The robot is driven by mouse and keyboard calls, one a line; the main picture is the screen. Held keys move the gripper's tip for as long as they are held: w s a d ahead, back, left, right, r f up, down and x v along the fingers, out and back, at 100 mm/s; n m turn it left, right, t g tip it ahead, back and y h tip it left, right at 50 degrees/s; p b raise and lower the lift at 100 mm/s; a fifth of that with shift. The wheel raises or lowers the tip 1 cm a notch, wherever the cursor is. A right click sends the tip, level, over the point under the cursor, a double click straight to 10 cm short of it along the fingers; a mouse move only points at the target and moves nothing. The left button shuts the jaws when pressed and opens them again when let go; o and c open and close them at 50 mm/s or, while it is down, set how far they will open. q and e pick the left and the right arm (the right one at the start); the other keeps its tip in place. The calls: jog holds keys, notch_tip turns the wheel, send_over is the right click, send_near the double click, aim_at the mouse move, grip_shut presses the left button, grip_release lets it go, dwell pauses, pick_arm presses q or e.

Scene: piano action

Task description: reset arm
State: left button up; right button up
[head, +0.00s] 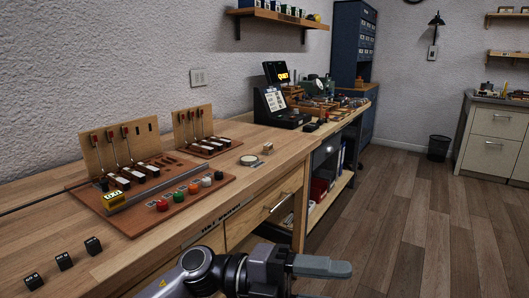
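One grey arm of mine comes in at the bottom, left of centre, and I take it to be my left. Its gripper (335,270) points right, in front of the workbench and over the floor, apart from everything on the bench. One long grey finger shows clearly; the lower part is cut off by the frame edge, so its opening is unclear. No object shows in it. My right gripper is not in view. A piano action model (122,160) stands on a wooden board at the left, with a second, smaller one (200,130) behind it.
A round disc (249,160) and a black device (275,108) are farther along the bench (255,182). The right-hand floor is open.

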pick_arm(q)
jog(key=w+a+f+n+t+y, duration=0.35)
jog(key=a+f+n+t, duration=0.4)
jog(key=n+t, duration=0.5)
jog(key=w+a+f+n+t+y, duration=0.3)
jog(key=a+f+n+t+y, duration=0.45)
jog(key=n, duration=0.85)
jog(key=s+a+f+n+g+y, duration=0.2)
jog(key=s+a+f+n, duration=0.1)
jog(key=s+a+f, duration=0.5)
jog(key=s+a+f+n+g+y, duration=0.2)
jog(key=s+a+f+n+y, duration=0.15)
jog(key=s+f, duration=0.45)
notch_tip(320, 180, up, 9)
jog(key=a+p, duration=0.2)
jog(key=p, duration=1.1)
jog(key=shift+f, duration=0.2)
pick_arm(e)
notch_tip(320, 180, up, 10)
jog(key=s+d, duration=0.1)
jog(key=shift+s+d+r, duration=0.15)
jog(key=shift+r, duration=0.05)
pick_arm(q)
jog(key=shift+r, duration=0.1)
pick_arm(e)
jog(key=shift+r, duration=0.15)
